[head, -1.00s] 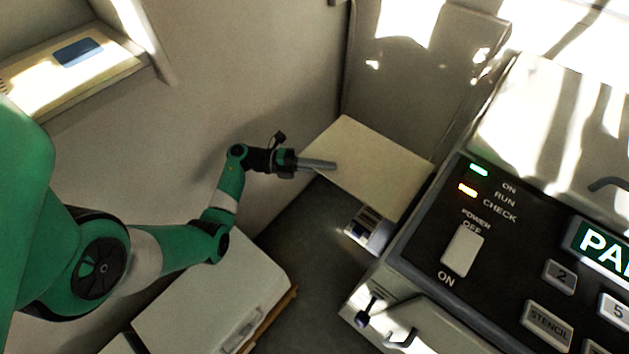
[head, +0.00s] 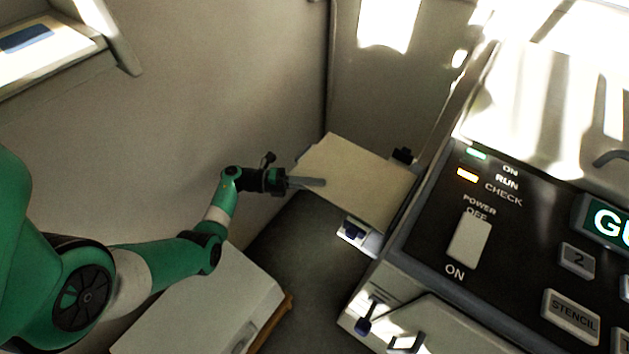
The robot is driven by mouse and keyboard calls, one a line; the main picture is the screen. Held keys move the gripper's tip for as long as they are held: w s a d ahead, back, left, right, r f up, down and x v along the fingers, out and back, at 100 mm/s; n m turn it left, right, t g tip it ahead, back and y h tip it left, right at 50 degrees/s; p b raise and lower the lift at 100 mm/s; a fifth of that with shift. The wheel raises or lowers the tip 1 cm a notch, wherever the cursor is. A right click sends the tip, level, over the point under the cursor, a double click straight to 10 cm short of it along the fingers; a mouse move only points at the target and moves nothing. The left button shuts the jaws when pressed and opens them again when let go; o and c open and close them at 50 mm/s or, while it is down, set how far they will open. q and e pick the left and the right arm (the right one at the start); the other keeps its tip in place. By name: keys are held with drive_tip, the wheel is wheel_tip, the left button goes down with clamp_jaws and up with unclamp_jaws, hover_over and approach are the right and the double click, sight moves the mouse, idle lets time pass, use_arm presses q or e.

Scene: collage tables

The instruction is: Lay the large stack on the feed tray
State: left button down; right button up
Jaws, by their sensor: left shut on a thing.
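The large stack (head: 362,178) is a flat cream-coloured block of sheets in the middle of the head view. My left gripper (head: 308,183) is shut on its left edge, with a finger lying over the top face. The stack lies over the feed tray, whose near part with a blue piece (head: 357,234) shows below the stack's front edge. The stack hides most of the tray, so I cannot tell whether it rests on it or hangs just above. My right gripper is not in view.
The machine's dark control panel (head: 500,262) with lit lamps and buttons stands close on the right. A pale box (head: 215,305) is at the lower left. Walls close in behind the stack. A shelf (head: 45,50) is at the upper left.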

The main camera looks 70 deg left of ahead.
use_arm(q)
drive_tip(key=c, duration=0.9)
unclamp_jaws()
drive_tip(key=p+v, duration=0.1)
drive_tip(key=v, duration=0.6)
drive_tip(key=shift+s+a, duration=0.15)
drive_tip(key=shift+s, duration=0.05)
